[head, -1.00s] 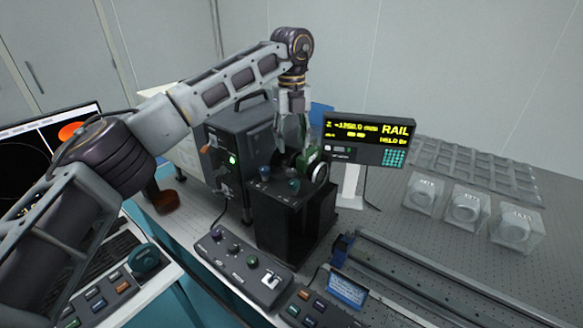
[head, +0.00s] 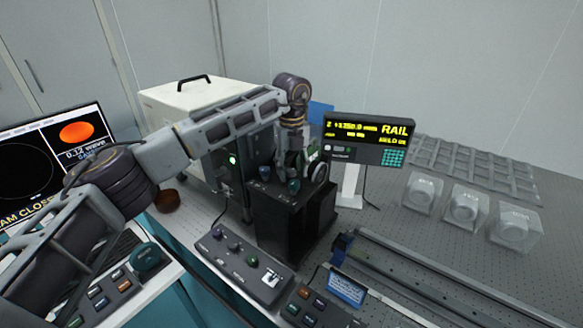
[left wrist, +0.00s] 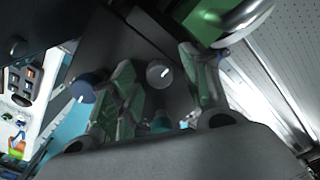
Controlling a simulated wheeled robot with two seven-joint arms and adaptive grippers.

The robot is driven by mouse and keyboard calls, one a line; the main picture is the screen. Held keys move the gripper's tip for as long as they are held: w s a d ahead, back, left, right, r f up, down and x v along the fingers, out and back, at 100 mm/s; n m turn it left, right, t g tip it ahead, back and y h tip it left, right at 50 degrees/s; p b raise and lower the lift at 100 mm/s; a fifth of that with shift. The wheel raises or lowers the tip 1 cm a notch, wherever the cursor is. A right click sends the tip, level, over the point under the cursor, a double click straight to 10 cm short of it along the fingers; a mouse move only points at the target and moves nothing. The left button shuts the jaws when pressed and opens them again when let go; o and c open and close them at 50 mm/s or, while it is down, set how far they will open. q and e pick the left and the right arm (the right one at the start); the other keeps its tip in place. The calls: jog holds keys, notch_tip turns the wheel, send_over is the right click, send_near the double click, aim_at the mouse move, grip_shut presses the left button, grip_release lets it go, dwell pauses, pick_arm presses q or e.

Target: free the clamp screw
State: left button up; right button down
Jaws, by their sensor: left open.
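My left gripper (head: 293,172) points down over the top of a black block (head: 285,219). In the left wrist view its two fingers (left wrist: 165,92) are apart. A round grey knob with a white mark (left wrist: 159,74) shows between them; it may be the clamp screw, but I cannot tell for sure. I see no contact with it. A blue knob (left wrist: 82,92) is to the left of the fingers. A teal knob (head: 294,185) stands at the block's front. A green mount with a pale ring (head: 319,172) is right beside the gripper. My right gripper is out of view.
A lit RAIL display (head: 370,139) stands behind the block on the right. A control box (head: 243,265) lies in front, and a dark rail (head: 430,280) runs to the right. Several clear cubes (head: 465,208) are farther right. A white box with a black handle (head: 190,100) stands behind my arm.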

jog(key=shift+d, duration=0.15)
pick_arm(q)
grip_shut()
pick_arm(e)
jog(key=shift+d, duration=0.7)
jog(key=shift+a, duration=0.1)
